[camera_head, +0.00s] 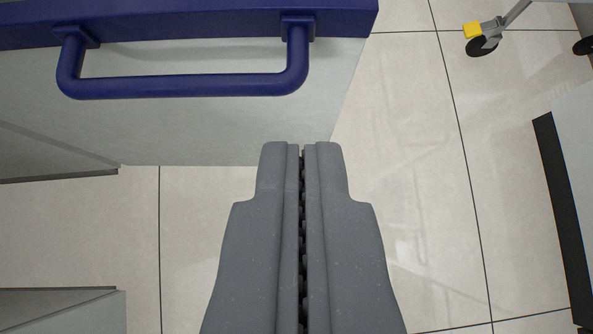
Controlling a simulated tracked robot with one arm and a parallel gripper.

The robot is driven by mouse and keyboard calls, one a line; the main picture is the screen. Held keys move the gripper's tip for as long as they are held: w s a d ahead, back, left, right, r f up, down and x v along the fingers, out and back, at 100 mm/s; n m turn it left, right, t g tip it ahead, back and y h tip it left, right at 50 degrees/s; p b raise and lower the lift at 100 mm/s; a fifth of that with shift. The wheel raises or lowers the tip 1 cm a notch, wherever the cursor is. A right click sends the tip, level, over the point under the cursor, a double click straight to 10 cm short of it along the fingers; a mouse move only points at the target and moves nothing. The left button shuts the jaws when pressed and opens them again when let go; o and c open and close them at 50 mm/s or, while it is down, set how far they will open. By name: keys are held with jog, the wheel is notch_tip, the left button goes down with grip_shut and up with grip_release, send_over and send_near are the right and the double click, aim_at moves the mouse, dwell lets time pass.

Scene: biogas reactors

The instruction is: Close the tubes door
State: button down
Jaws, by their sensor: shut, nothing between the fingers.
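A door panel (220,133) shows at the top left, pale grey with a thick dark blue edge (190,22). A dark blue bar handle (185,86) is fixed to that edge by two mounts. I take this panel to be the tubes door; its upper part and hinges are out of view. My gripper (301,146) is at the lower middle, its two grey fingers together and empty. The fingertips point up the picture, below the handle's right end and apart from it in the picture.
Pale floor tiles (410,200) with dark joints lie below and to the right. A wheeled stand's caster with a yellow brake (473,31) is at the upper right. A grey unit with a black base edge (562,215) stands at the right. Grey panels (45,158) jut in at the left.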

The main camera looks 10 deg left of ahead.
aim_at(301, 13)
jog(key=b+x, duration=0.1)
jog(key=x, duration=0.6)
jog(key=shift+w+f+b, duration=0.2)
jog(key=shift+f+b, duration=0.15)
jog(key=shift+b, duration=0.05)
jog(key=shift+w+a+r+b, duration=0.1)
jog(key=shift+w+b, duration=0.05)
jog(key=shift+w, duration=0.4)
jog(key=shift+w+a+b, duration=0.1)
jog(key=shift+w+b, duration=0.05)
jog(key=shift+w, duration=0.35)
jog(key=shift+w+a, duration=0.2)
jog(key=shift+w, duration=0.7)
jog(key=shift+a, duration=0.2)
jog(key=shift+w+d+r, duration=0.1)
jog(key=shift+d, duration=0.05)
